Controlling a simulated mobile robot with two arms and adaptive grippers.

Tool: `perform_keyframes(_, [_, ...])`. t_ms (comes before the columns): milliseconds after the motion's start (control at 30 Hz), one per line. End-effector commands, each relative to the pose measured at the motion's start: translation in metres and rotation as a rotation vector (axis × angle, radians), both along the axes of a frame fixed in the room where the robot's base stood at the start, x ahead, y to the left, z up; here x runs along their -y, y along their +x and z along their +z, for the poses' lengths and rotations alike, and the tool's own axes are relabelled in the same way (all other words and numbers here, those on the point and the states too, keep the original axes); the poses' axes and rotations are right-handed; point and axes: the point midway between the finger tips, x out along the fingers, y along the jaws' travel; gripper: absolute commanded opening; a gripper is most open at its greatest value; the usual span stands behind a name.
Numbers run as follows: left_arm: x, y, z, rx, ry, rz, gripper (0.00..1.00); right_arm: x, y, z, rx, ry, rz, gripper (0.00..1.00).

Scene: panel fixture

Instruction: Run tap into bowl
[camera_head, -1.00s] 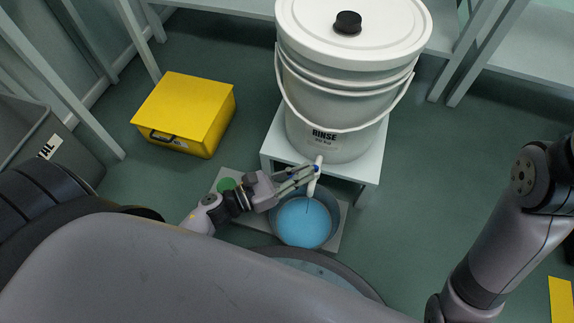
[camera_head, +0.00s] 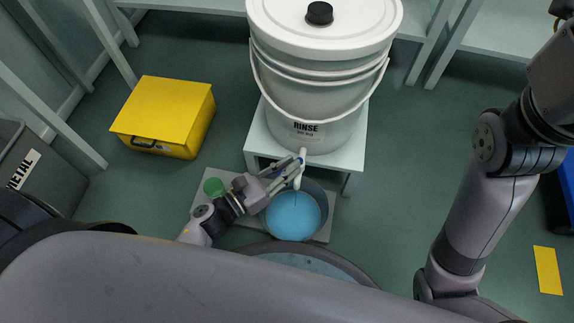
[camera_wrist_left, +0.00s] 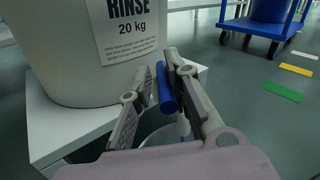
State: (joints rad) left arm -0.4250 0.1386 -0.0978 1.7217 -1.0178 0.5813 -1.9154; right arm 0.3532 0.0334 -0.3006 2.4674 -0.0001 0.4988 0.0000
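A large white lidded bucket (camera_head: 315,75) labelled RINSE stands on a small white stand (camera_head: 352,150). Its white tap (camera_head: 303,154) points down over a round bowl (camera_head: 322,196) with a blue surface inside. A thin dark line, perhaps a stream, shows below the spout. My left gripper (camera_head: 294,170) is at the tap. In the left wrist view, the blue tap lever (camera_wrist_left: 165,88) lies between the fingers of my left gripper (camera_wrist_left: 160,66), close to the right finger, with a narrow gap at the left one. My right gripper is out of view.
The bowl rests on a grey slab (camera_head: 236,232) with a green disc (camera_head: 213,187). A yellow box (camera_head: 165,110) stands on the floor at the left, near a grey METAL bin (camera_head: 40,165). White tables line the back.

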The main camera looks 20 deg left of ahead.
Motion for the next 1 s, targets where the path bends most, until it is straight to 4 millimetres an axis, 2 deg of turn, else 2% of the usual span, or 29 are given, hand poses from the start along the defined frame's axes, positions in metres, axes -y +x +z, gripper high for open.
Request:
perform_keyframes(100, [0.002, -0.003, -0.002, -0.002, -0.001, -0.007, 0.31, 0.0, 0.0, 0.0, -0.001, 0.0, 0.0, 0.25])
perform_keyframes(467, [-0.002, -0.005, -0.001, -0.002, -0.001, -0.003, 0.31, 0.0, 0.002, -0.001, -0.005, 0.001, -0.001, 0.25])
perform_keyframes(567, [-0.008, -0.015, -0.002, -0.005, 0.001, -0.004, 0.31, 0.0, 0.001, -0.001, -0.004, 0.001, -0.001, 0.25])
perform_keyframes(1000, [-0.06, -0.085, -0.002, -0.005, 0.0, -0.005, 0.31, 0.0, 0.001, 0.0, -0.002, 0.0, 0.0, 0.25])
